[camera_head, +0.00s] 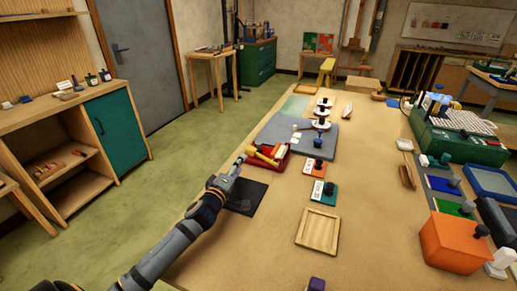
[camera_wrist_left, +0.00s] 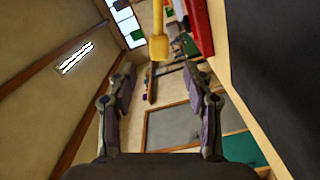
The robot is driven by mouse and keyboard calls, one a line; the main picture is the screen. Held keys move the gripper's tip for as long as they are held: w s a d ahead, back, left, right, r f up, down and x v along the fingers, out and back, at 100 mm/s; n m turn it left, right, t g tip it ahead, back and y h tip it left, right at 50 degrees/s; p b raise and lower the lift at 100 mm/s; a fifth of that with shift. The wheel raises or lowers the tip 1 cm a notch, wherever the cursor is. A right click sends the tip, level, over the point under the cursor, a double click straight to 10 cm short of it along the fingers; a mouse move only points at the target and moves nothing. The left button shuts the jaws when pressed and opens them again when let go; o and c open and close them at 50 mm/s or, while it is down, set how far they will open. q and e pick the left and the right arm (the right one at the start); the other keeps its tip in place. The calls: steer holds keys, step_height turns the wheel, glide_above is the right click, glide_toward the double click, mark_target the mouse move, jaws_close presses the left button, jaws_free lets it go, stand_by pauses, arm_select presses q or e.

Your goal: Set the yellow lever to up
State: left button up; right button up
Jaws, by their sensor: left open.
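The yellow lever (camera_head: 263,157) sticks out of a red base (camera_head: 282,163) at the left edge of the table. My left gripper (camera_head: 240,160) is just left of the lever, close to its near end. In the left wrist view my left gripper (camera_wrist_left: 160,78) is open, its two fingers spread with nothing between them. The yellow lever (camera_wrist_left: 159,46) hangs in from the top of that view, its end just beyond the fingertips, roughly centred between them. The red base (camera_wrist_left: 200,25) is to its right. My right gripper is not in view.
A dark mat (camera_head: 246,197) lies under my left forearm. A grey board (camera_head: 300,137) is behind the red base. The table's near middle is mostly clear.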

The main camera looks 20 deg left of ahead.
mark_target(249, 153)
arm_select(q)
steer(key=w, duration=0.1)
steer(key=w+p, duration=0.1)
steer(key=r+p, duration=0.1)
steer(key=shift+w+a, duration=0.3)
steer(key=shift+w, duration=0.1)
steer(key=w, duration=0.1)
steer(key=w+p, duration=0.1)
steer(key=w, duration=0.2)
steer(key=shift+w+d+f+p, duration=0.1)
steer(key=shift+d+f+p, duration=0.1)
steer(key=shift+d+p, duration=0.1)
steer(key=shift+w+a+f, duration=0.1)
steer(key=shift+w+f, duration=0.05)
steer(key=shift+w, duration=0.4)
steer(key=shift+w+a+f, duration=0.1)
steer(key=shift+w, duration=0.45)
steer(key=shift+w+a, duration=0.1)
steer(key=shift+w, duration=0.35)
steer(key=c, duration=0.7)
steer(key=shift+s, duration=0.1)
jaws_close()
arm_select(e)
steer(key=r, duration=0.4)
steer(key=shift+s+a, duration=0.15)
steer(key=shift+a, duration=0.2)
